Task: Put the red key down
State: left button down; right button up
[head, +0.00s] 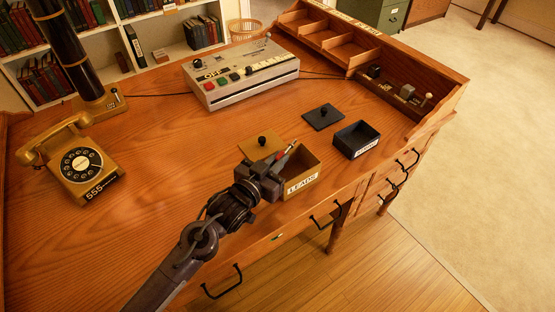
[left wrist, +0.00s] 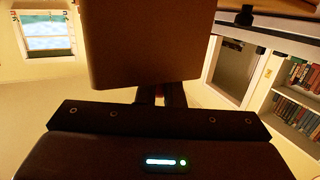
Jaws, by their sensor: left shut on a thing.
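A small red thing, likely the red key (head: 285,157), shows at the tips of my left gripper (head: 280,166). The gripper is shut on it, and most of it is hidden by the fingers. The gripper is at the left side of an open tan box labelled LEADS (head: 303,183), its tips over or beside the rim; I cannot tell whether they touch it. In the left wrist view a plain brown block (left wrist: 140,45) covers the area beyond the fingers, and the key cannot be made out clearly. My right gripper is not in view.
A tan lid (head: 262,146) lies behind the LEADS box. A black open box (head: 357,139) and black lid (head: 323,117) are to its right. A grey console (head: 240,73) and yellow telephone (head: 75,160) stand on the desk (head: 150,130). The desk's left middle is clear.

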pick_arm(q)
jog(key=shift+s+f, duration=0.1)
jog(key=shift+f, duration=0.5)
jog(key=c, duration=1.8)
grip_release()
jog(key=shift+s+f, duration=0.1)
jog(key=shift+f, duration=0.1)
jog(key=shift+r, duration=0.75)
jog(key=v, duration=1.1)
jog(key=shift+s+a+r+b, duration=0.15)
jog(key=shift+s+a+b, duration=0.1)
jog(key=shift+b, duration=0.05)
